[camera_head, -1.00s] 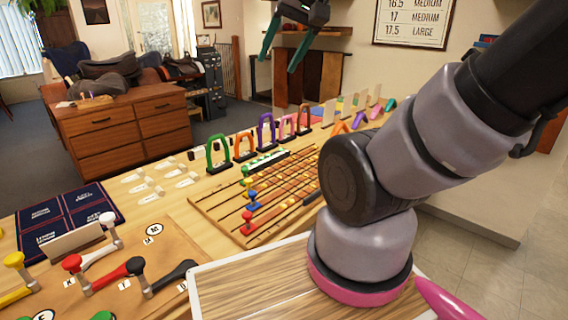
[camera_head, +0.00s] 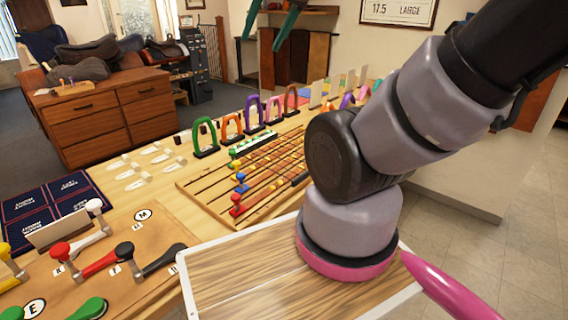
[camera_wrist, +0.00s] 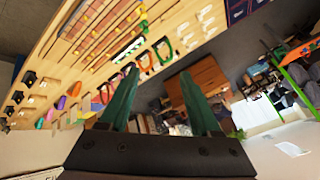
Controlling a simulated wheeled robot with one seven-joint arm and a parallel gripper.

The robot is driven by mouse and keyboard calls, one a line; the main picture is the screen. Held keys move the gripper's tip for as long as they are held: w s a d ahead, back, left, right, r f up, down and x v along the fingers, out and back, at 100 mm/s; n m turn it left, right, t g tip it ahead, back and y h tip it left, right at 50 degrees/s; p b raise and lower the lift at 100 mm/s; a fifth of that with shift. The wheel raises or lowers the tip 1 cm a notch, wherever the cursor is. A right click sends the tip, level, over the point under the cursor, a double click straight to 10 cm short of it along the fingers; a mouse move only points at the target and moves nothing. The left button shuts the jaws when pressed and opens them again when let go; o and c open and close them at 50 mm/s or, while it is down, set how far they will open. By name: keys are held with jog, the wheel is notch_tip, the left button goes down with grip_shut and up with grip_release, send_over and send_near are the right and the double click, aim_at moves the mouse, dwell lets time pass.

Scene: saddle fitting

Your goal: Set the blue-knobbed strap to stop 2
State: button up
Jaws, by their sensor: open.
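The strap board (camera_head: 215,205) lies on the bench in the head view, with several rods or straps running across it. A blue knob (camera_head: 241,187) stands at its left part, just behind a red knob (camera_head: 236,198). The stop markings are too small to read. My gripper (camera_head: 268,25) is high at the top of the head view, cut off by the edge, away from the board. In the wrist view its green fingers (camera_wrist: 158,75) are apart with nothing between them. The board (camera_wrist: 100,25) shows tilted at the upper left there; I cannot pick out the blue knob in it.
Coloured arches, including a green one (camera_head: 205,138), stand along the bench behind the board. A panel with red, black, white and yellow knobbed levers (camera_head: 100,262) is at front left. A dark blue mat (camera_head: 45,212) lies left. A wooden drawer cabinet (camera_head: 105,120) stands behind.

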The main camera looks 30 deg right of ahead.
jog(key=shift+w, duration=0.1)
dwell(0.4)
jog(key=g, duration=0.6)
send_over(241, 174)
jog(key=s+d, duration=0.1)
jog(key=d, duration=0.2)
jog(key=s+d+x, duration=0.1)
jog(key=d+x, duration=0.1)
jog(key=x, duration=0.7)
jog(key=w+a+f+g, duration=0.1)
jog(key=w+f+g, duration=0.2)
jog(key=f, duration=0.6)
jog(key=w+a+f+g, duration=0.1)
jog(key=w+f+g, duration=0.1)
jog(key=f, duration=0.7)
jog(key=x, duration=1)
jog(key=shift+d+f, duration=0.25)
jog(key=shift+f, duration=0.05)
grip_shut()
